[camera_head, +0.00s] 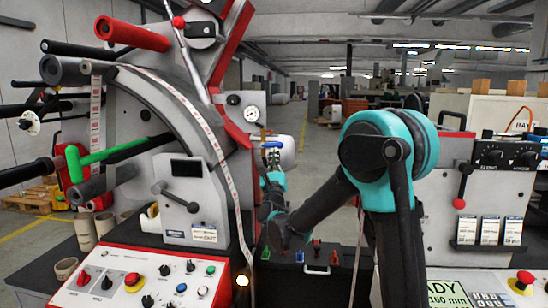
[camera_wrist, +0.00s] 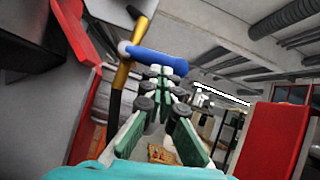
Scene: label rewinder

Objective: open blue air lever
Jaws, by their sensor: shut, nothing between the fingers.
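The blue air lever (camera_wrist: 162,59) shows in the wrist view as a blue handle on a brass valve (camera_wrist: 122,76), slanting right and slightly down from it. In the head view the lever (camera_head: 273,144) is small, beside the machine's right side. My gripper (camera_wrist: 161,74) is shut and empty, its green-padded fingers reaching up toward the lever. The fingertips appear just below the handle in the wrist view; I cannot tell whether they touch it. In the head view my gripper (camera_head: 272,158) is small and partly hidden by my own arm.
The rewinder's grey side panel (camera_head: 195,190) and red frame stand at left. A pressure gauge (camera_head: 251,114) sits near the lever. A white rounded tank (camera_head: 286,152) is behind it. A red panel (camera_wrist: 272,140) stands at right in the wrist view.

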